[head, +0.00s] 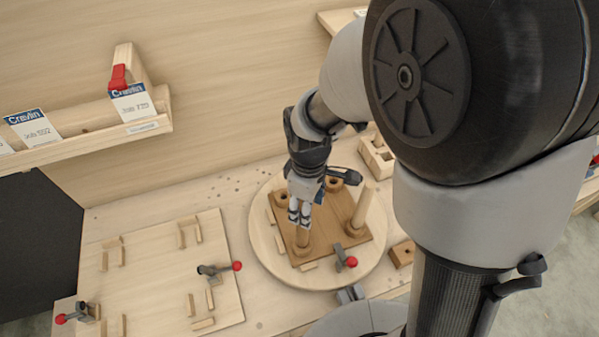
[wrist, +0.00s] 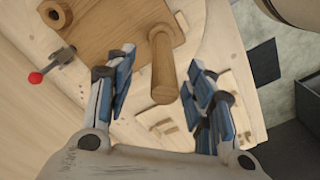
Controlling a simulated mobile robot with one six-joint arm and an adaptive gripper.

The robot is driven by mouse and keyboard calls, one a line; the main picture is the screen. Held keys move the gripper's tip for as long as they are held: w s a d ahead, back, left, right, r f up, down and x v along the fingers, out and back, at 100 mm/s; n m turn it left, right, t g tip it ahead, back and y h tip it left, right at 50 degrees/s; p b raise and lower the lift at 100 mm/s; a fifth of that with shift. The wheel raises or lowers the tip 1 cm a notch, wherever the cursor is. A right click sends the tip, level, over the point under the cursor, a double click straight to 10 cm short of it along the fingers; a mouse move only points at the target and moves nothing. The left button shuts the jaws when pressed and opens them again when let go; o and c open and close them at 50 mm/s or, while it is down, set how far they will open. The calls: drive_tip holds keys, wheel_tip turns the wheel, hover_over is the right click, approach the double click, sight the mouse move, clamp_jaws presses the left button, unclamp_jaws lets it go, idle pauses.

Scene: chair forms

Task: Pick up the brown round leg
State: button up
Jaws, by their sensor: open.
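The brown round leg (head: 302,240) stands on a brown square board (head: 326,232), at its near left corner in the head view. My gripper (head: 300,216) is right above it, pointing down, and hides the space around the leg's top. In the wrist view the leg (wrist: 163,72) rises from the board's corner (wrist: 110,30) toward the camera. The open fingers of my gripper (wrist: 160,78) are on either side of it, with a visible gap on each side.
The board lies on a round pale disc (head: 263,255). A paler round leg (head: 362,207) stands on the board's right side. A red-knobbed clamp (head: 345,257) is at the near edge. A wooden fixture panel (head: 160,275) lies left; a block with holes (head: 376,157) stands behind.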

wheel_tip(320, 180, down, 6)
drive_tip(key=shift+a+f+b, duration=0.15)
drive_tip(key=shift+a+b, duration=0.2)
drive_tip(key=shift+a, duration=0.1)
drive_tip(key=shift+s, duration=0.1)
clamp_jaws()
idle(0.4)
